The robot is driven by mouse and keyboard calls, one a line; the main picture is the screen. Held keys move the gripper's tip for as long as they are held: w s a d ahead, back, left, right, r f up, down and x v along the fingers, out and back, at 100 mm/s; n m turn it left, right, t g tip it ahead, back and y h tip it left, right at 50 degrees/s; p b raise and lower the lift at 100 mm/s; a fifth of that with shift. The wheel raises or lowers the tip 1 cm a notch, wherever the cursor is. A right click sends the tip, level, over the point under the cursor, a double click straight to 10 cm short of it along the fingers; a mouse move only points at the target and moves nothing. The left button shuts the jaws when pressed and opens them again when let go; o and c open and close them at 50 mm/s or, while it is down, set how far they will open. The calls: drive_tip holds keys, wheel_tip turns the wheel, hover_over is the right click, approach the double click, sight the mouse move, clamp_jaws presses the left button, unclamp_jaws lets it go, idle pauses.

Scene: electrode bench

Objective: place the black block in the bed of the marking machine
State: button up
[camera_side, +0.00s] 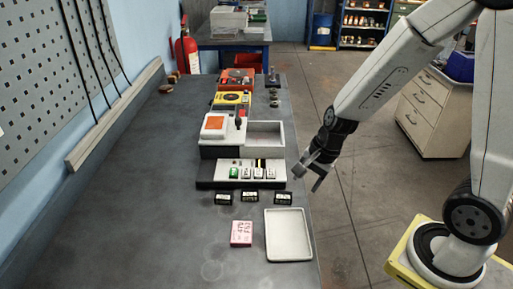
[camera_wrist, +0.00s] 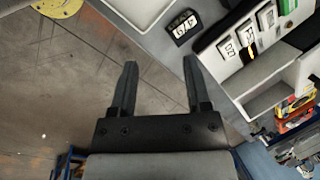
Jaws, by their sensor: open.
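Several small dark blocks with pale labels lie on the bench; three stand in a row, a left one (camera_side: 223,199), a middle one (camera_side: 250,197) and a right one (camera_side: 283,198). One black block also shows in the wrist view (camera_wrist: 183,27). Behind the row is a pale machine (camera_side: 215,140) with an orange-red square on top and an open, empty compartment (camera_side: 265,140) at its right; which part is the bed I cannot tell. My gripper (camera_side: 308,178) is open and empty, beyond the bench's right edge, apart from the blocks. In the wrist view my gripper (camera_wrist: 158,85) has nothing between its fingers.
A dark-based rack (camera_side: 205,172) holds a green block (camera_side: 234,172) and several white ones. A pale empty tray (camera_side: 289,235) and a pink block (camera_side: 241,233) lie nearer the camera. A yellow meter (camera_side: 231,99) and an orange-red box (camera_side: 236,78) stand behind.

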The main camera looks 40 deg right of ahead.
sight(284, 194)
drive_tip(key=w+m, duration=0.1)
drive_tip(key=m, duration=0.3)
drive_tip(key=w+d+f+m, duration=0.1)
drive_tip(key=m, duration=0.3)
drive_tip(key=w+f+m+t, duration=0.1)
drive_tip(key=m, duration=0.3)
drive_tip(key=shift+w+d+f+m+y, duration=0.2)
drive_tip(key=shift+w+d+m+y, duration=0.1)
drive_tip(key=shift+w+d+y, duration=0.1)
drive_tip(key=shift+a+f, duration=0.1)
drive_tip(key=shift+x, duration=1.2)
drive_tip(key=shift+f, duration=0.1)
drive_tip(key=shift+x, duration=2.5)
drive_tip(key=shift+w, duration=0.1)
clamp_jaws()
